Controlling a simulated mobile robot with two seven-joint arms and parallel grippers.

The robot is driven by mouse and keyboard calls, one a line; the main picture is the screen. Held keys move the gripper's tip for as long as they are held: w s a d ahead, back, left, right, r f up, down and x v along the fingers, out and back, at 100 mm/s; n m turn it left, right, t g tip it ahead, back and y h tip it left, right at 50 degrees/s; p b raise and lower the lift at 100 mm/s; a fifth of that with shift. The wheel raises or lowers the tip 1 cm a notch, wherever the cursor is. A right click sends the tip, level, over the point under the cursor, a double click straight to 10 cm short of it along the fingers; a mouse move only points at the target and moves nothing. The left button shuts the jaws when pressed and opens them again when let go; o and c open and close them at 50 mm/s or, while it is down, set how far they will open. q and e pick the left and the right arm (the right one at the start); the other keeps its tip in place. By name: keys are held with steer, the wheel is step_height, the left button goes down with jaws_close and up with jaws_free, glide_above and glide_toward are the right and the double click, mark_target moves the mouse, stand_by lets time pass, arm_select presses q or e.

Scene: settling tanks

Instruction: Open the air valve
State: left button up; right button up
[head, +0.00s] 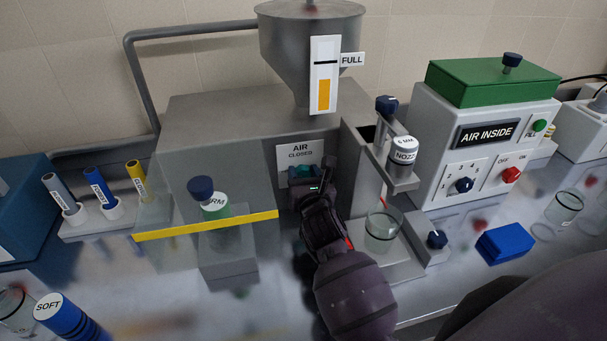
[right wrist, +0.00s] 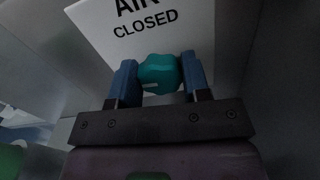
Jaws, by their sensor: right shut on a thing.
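The air valve is a teal knob (right wrist: 158,73) below a white plate (right wrist: 165,28) that reads AIR CLOSED. In the head view the plate (head: 300,153) is on the front of the grey machine, and the knob is mostly hidden by my gripper. My right gripper (right wrist: 160,80) is shut on the knob, with one blue finger on each side of it. In the head view my right gripper (head: 306,181) reaches up to the knob from below. My left gripper is not in view.
A clear guard with a yellow edge (head: 207,225) stands left of my right arm. A glass beaker (head: 381,230) and a nozzle holder (head: 402,157) are close on its right. A hopper (head: 308,60) marked FULL is above. A green-topped box (head: 487,130) stands at right.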

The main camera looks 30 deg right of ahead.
steer(key=shift+r+n+p, duration=0.1)
steer(key=shift+n+p, duration=0.25)
steer(key=shift+n, duration=0.45)
steer(key=o, duration=0.9)
steer(key=v, duration=1.1)
steer(key=shift+w, duration=0.1)
